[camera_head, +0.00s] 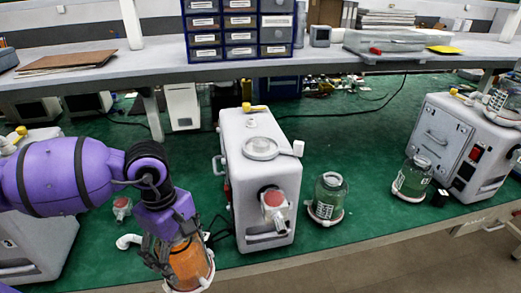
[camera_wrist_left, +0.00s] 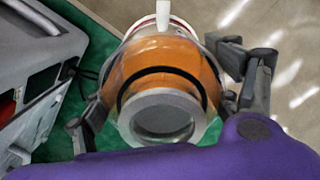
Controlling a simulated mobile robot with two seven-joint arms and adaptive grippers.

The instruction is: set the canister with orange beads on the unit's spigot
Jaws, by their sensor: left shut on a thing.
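The canister with orange beads (camera_head: 188,264) is held in my left gripper (camera_head: 178,252), low in the head view near the table's front edge, with a white ring at its lower end. In the left wrist view the orange canister (camera_wrist_left: 165,75) sits between the fingers (camera_wrist_left: 165,95), its grey round end facing the camera. The white-grey unit (camera_head: 240,205) stands to the right of the gripper. A round red-and-white part on a dark fitting, possibly the spigot (camera_head: 273,199), shows on its front. The canister is apart from it. My right gripper is not in view.
Another unit (camera_head: 450,145) stands at the right. A white elbow pipe (camera_head: 128,241) and a small red-topped part (camera_head: 122,208) lie left. A shelf (camera_head: 270,66) crosses behind.

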